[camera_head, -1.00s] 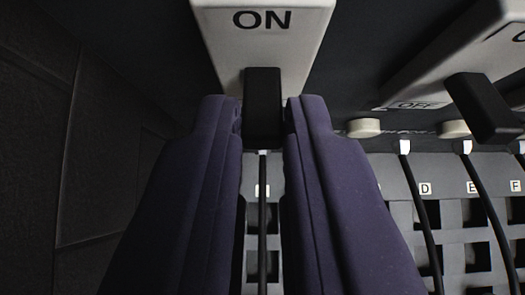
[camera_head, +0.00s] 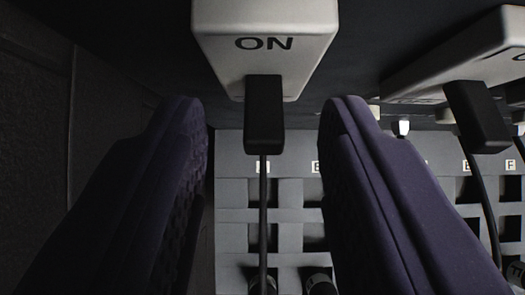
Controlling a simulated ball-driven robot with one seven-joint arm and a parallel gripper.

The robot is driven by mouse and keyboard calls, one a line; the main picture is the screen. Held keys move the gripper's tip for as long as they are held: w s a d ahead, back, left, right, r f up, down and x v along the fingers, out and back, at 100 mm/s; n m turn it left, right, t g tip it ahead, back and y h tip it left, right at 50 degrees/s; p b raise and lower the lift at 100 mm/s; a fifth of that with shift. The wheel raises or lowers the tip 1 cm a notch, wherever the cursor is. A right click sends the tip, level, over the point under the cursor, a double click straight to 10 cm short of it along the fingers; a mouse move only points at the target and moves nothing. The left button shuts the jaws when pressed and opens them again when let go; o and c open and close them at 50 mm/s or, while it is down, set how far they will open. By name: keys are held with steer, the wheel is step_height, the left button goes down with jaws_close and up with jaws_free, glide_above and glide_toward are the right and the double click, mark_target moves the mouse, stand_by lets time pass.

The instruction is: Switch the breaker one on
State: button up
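A white breaker housing (camera_head: 265,45) marked ON is at the top centre. Its black lever (camera_head: 263,112) hangs from the lower edge of the housing, below the ON mark. My gripper (camera_head: 266,108) is open, with one purple finger on each side of the lever. There is a clear gap between the lever and each finger, so nothing is held. No number is readable on this housing.
A second white housing (camera_head: 455,65) with a black lever (camera_head: 480,115) is at the upper right. Behind and below is a grey panel (camera_head: 290,167) with square openings, letter labels and black cables. A dark wall (camera_head: 60,180) is on the left.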

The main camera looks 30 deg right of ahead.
steer(key=v, duration=0.8)
steer(key=shift+b, duration=0.4)
steer(key=shift+w, duration=0.1)
